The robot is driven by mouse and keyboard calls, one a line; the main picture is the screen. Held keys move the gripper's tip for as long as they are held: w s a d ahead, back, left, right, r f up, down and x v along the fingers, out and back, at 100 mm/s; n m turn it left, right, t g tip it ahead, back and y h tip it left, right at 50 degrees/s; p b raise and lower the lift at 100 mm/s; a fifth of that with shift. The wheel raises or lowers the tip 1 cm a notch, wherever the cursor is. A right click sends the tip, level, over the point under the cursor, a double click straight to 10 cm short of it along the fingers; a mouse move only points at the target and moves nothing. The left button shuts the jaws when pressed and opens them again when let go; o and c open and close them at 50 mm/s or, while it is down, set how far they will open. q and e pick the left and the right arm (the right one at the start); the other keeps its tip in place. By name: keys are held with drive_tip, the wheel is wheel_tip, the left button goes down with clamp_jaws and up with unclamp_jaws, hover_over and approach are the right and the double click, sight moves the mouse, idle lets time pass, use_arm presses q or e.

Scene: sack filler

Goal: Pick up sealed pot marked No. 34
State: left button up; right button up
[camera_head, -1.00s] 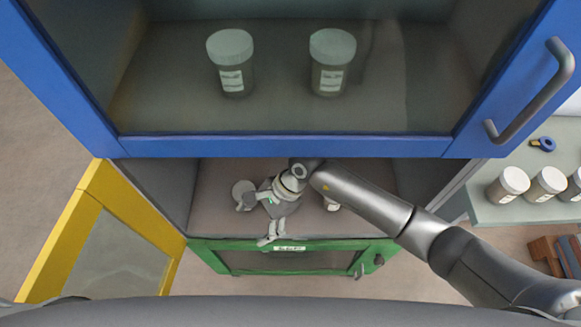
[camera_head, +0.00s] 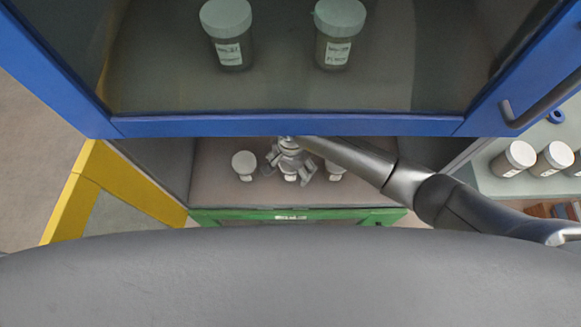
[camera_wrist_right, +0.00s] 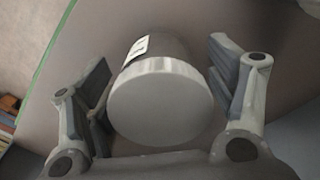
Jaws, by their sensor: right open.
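My right gripper (camera_head: 289,172) reaches into the open compartment below the blue-framed cabinet. It is open, as the right wrist view also shows (camera_wrist_right: 160,58). A pot (camera_wrist_right: 160,105) with a white lid is between its spread fingers, with clear gaps on both sides. Part of a white label shows on its side; I cannot read any number. In the head view this pot is mostly hidden by the gripper. A white-lidded pot (camera_head: 244,165) stands to its left, and another (camera_head: 334,169) to its right, partly behind my arm. My left gripper is out of view.
Two pots (camera_head: 227,30) (camera_head: 338,32) stand behind the blue-framed glass (camera_head: 290,123) above. A yellow-framed door (camera_head: 68,205) stands open at left, and a green-framed front (camera_head: 240,215) lies below. Several pots (camera_head: 513,158) stand on a pale surface at right.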

drive_tip(key=shift+f, duration=0.65)
drive_tip(key=shift+c, duration=0.2)
drive_tip(key=shift+r, duration=0.1)
drive_tip(key=c, duration=1)
drive_tip(key=shift+w+r, duration=0.15)
